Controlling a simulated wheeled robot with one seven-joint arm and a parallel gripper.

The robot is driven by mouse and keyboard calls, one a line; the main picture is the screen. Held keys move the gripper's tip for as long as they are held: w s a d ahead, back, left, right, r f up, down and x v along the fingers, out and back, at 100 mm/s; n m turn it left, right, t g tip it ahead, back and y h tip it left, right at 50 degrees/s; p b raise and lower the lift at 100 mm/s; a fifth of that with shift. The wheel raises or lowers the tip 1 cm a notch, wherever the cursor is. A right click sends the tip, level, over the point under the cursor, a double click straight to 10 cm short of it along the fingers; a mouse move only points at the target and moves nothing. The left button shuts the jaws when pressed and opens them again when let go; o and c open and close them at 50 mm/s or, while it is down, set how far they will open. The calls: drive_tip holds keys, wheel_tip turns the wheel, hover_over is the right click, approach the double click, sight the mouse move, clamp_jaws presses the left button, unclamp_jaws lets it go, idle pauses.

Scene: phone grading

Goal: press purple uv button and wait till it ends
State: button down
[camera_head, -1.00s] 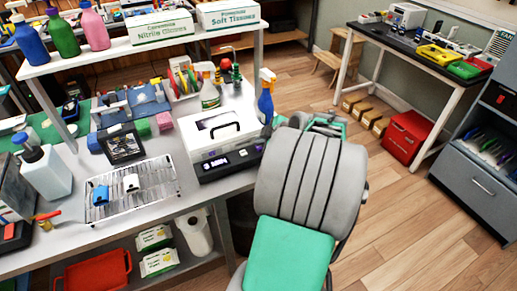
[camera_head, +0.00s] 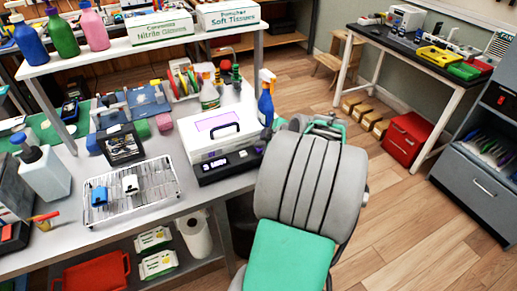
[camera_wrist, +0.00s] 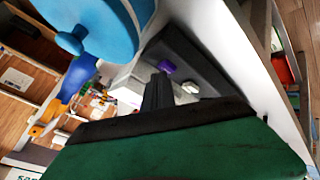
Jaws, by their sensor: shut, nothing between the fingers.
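The white UV box (camera_head: 212,135) with a black handle stands at the right end of the workbench. Its lid window (camera_head: 220,121) glows pink-purple. In the wrist view the purple button (camera_wrist: 166,67) shows just beyond the dark fingertips of my gripper (camera_wrist: 158,92). My gripper is shut and empty, close to the panel. I cannot tell whether it touches the button. In the head view my arm hides most of the gripper.
A blue spray bottle (camera_head: 266,103) stands close behind the box's right side, near my gripper. A dark framed device (camera_head: 122,147) stands behind the rack. Open floor lies to the right of my arm.

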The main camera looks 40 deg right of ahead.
sight(261, 150)
drive_tip(key=shift+f, duration=0.1)
idle(0.4)
drive_tip(key=shift+r, duration=0.85)
drive_tip(key=shift+r+p, duration=1.3)
drive_tip(key=shift+r, duration=1.25)
